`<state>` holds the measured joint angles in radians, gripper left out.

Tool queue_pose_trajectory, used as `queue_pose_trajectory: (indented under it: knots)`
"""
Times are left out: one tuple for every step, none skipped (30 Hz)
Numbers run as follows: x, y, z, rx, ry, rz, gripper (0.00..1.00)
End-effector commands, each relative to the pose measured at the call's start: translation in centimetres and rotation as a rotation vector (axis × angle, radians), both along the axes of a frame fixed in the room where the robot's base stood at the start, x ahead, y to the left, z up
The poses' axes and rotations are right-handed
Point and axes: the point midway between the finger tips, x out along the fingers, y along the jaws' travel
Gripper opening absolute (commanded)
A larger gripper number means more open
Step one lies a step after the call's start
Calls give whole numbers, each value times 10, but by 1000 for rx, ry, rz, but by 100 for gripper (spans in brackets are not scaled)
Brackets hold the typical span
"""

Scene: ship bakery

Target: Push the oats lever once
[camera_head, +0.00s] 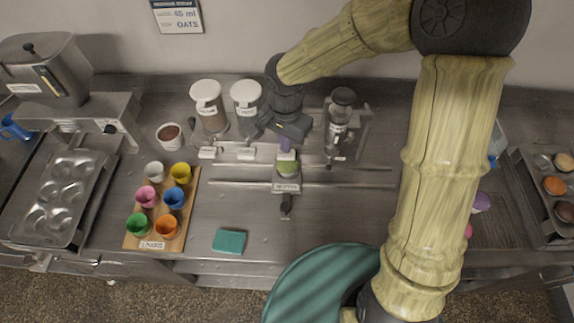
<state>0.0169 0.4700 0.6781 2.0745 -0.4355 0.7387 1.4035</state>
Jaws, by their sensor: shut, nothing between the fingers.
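Two clear dispensers with white lids, a left one (207,97) and a right one (246,97), stand at the back of the steel counter. Each has a small white label plate at its front, the left plate (207,153) and the right plate (246,154). The print is too small to tell which is oats. My gripper (286,152) points down just right of the right dispenser, shut and empty. My arm hides what stands behind it. Below the gripper is a pale green cup-like thing (288,170) on a labelled carriage with a black knob (287,208); contact cannot be told.
A wall sign (177,14) reads "45 ml OATS". A grinder-like machine (341,120) stands right of my gripper. Coloured cups stand on a wooden board (133,241) at left, near a teal sponge (229,241). Rails (345,185) cross the counter.

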Motion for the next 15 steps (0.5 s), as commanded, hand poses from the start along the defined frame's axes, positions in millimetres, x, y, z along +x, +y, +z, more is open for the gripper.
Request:
queue_pose_trajectory:
  knots:
    - [0,0,0,0,0,0,0]
    - [0,0,0,0,0,0,0]
    - [0,0,0,0,0,0,0]
    - [0,0,-1,0,0,0,0]
    - [0,0,-1,0,0,0,0]
    - [0,0,-2,0,0,0,0]
    - [0,0,-3,0,0,0,0]
    - [0,0,-5,0,0,0,0]
    - [0,0,-6,0,0,0,0]
    - [0,0,-7,0,0,-1,0]
    - [0,0,-8,0,0,-1,0]
    - [0,0,-9,0,0,-1,0]
    - [0,0,-10,0,0,-1,0]
    - [0,0,-11,0,0,-1,0]
    - [0,0,-13,0,0,-1,0]
